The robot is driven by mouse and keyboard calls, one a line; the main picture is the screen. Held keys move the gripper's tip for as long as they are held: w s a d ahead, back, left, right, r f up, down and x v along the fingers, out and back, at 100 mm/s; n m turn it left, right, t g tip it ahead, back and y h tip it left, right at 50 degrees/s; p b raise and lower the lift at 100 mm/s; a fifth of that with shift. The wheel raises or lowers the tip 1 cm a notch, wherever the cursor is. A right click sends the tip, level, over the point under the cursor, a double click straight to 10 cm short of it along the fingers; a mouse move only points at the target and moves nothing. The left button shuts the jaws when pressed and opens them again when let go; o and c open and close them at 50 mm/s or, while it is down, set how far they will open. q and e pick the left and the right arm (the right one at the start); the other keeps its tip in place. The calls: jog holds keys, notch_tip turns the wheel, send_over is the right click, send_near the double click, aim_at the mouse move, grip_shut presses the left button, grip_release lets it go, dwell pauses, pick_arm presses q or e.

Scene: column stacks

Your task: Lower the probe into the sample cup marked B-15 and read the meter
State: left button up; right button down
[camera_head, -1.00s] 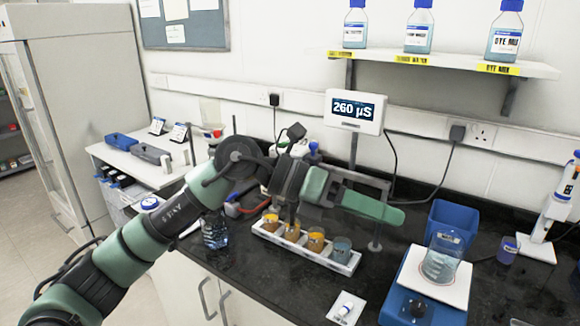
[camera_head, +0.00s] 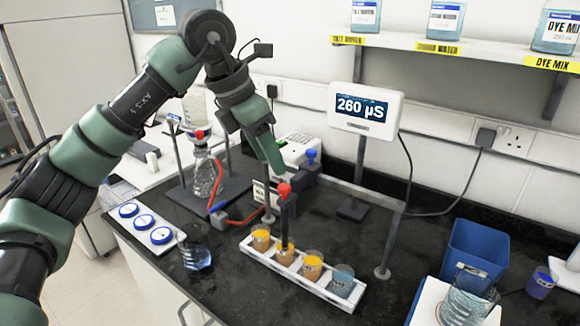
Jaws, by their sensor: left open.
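A white rack (camera_head: 258,262) holds a row of cups. From left come an orange cup (camera_head: 260,236), a second orange one (camera_head: 285,257), a brownish one (camera_head: 312,268) and a blue-grey one (camera_head: 343,281). Their labels are too small to read. The dark probe (camera_head: 287,218) with a red top stands upright, its lower end at the second cup from the left and seemingly inside it. The meter (camera_head: 364,112) reads 260 µS. My left gripper (camera_head: 272,160) is open and empty, above and behind the probe, apart from it. My right gripper is not in view.
A bottle on a stand (camera_head: 202,175) with red tubing is left of the rack. A glass beaker (camera_head: 197,247) and a tray of blue-ringed lids (camera_head: 147,226) lie further left. A blue bin (camera_head: 474,255) stands right. Free black counter lies around the rack.

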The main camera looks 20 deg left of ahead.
aim_at(284, 186)
pick_arm(q)
jog(key=p+x, duration=0.1)
jog(key=x, duration=0.3)
jog(key=shift+s, duration=0.2)
jog(key=shift+x, duration=1.25)
jog(key=shift+w+f, duration=0.25)
jog(key=shift+d+f, duration=0.1)
grip_shut()
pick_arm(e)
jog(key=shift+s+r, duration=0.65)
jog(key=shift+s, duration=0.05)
